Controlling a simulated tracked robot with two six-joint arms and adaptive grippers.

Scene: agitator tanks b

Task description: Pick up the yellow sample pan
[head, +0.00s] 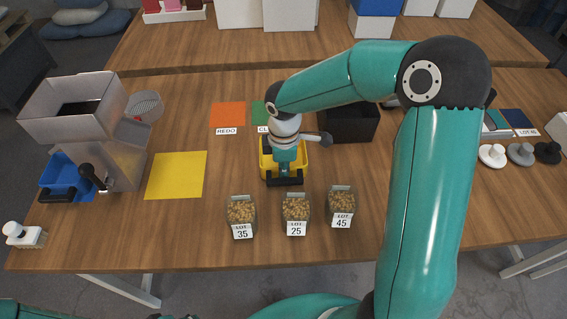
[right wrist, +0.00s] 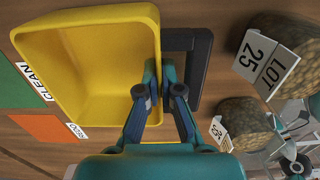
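The yellow sample pan (head: 297,170) is at the middle of the table in the head view, with its dark handle (head: 285,182) toward the front. In the right wrist view the yellow pan (right wrist: 100,60) appears open and empty, and its handle (right wrist: 203,70) is beside the fingers. My right gripper (head: 284,165) comes down from above at the handle side. In the right wrist view its fingers (right wrist: 160,75) are close together, closed at the pan's handle-side wall. The exact contact is partly hidden by the fingers.
Three labelled sample containers, LOT 35 (head: 241,213), LOT 25 (head: 296,210) and LOT 45 (head: 341,203), stand in front of the pan. A black bin (head: 352,124) stands behind right. A yellow mat (head: 176,175) lies left. A grey hopper (head: 75,110) stands over a blue pan (head: 58,175) further left.

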